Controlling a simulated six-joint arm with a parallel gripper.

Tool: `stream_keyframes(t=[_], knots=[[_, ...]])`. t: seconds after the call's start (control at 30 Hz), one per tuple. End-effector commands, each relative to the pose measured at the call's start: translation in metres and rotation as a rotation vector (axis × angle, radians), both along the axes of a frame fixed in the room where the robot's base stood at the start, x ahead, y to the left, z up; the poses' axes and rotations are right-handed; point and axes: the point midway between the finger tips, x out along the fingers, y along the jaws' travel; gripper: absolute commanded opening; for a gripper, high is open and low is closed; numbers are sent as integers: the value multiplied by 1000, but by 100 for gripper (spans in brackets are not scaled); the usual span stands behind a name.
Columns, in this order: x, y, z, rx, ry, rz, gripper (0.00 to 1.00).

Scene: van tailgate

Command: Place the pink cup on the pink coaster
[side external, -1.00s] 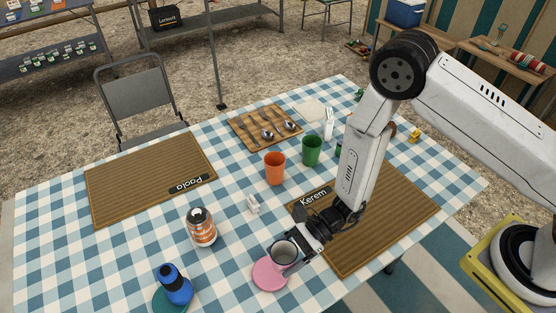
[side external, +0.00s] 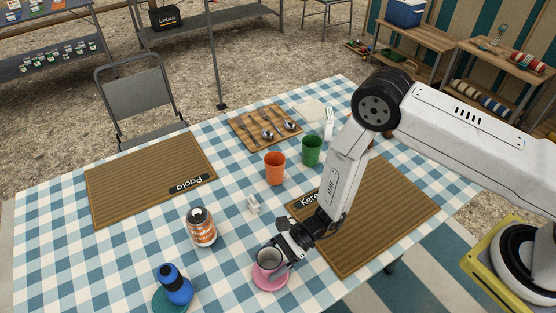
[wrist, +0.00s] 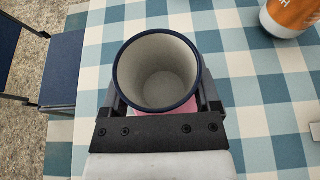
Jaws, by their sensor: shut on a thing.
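The cup (side external: 268,257) has a pale grey inside and a dark blue rim. In the wrist view the cup (wrist: 158,75) is upright with its mouth facing the camera, and it looks empty. A sliver of pink shows below its rim there; I cannot tell if it is cup wall or coaster. My gripper (side external: 278,257) is shut on the cup, with a finger at each side in the wrist view (wrist: 158,108). The pink coaster (side external: 272,284) lies under the cup near the table's front edge. I cannot tell whether the cup touches it.
Orange (side external: 274,169) and green (side external: 312,150) cups stand behind. A small white object (side external: 254,204) lies between. The Kerem mat (side external: 385,215) is at right.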

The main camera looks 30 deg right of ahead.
Motion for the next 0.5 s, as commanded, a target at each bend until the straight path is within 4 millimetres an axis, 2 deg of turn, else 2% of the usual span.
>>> stream_keyframes(t=[0.2,0.5], knots=[[0,0,-15,1,0,0,20],[0,0,-16,1,-1,-1,20]])
